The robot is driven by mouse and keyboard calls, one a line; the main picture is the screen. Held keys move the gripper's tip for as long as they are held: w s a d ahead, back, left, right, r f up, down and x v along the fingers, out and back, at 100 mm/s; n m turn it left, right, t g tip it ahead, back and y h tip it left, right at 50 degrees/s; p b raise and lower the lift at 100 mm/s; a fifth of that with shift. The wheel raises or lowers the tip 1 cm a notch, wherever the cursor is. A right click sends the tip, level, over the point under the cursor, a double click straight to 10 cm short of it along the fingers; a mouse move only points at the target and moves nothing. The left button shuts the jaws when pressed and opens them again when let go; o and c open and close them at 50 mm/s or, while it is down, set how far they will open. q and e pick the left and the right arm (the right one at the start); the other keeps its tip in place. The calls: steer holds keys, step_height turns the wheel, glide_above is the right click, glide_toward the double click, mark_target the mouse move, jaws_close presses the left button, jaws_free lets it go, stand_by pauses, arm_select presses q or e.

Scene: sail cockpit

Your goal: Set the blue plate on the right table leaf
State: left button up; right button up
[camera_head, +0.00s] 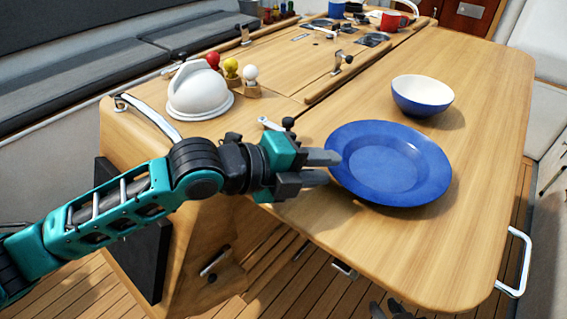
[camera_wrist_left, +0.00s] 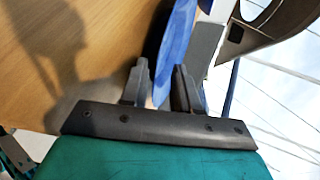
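The blue plate (camera_head: 388,160) is over the near part of the right table leaf (camera_head: 470,200), its shadow falling on the wood at its right. I cannot tell whether it touches the leaf all round. My left gripper (camera_head: 325,168) is at the plate's left rim, with its fingers apart. In the left wrist view the plate (camera_wrist_left: 178,40) is seen nearly edge-on, and its rim reaches the gap between the fingers of my left gripper (camera_wrist_left: 162,82). A gap shows there, and no firm hold is visible.
A blue and white bowl (camera_head: 422,95) stands behind the plate. A white domed object (camera_head: 200,90) and several coloured knobs (camera_head: 231,68) are at the left. A red mug (camera_head: 390,21) is far back. The leaf's right side is clear; a metal rail (camera_head: 515,262) edges it.

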arm_select(q)
steer(key=v, duration=1)
steer(key=shift+s+a+r, duration=0.1)
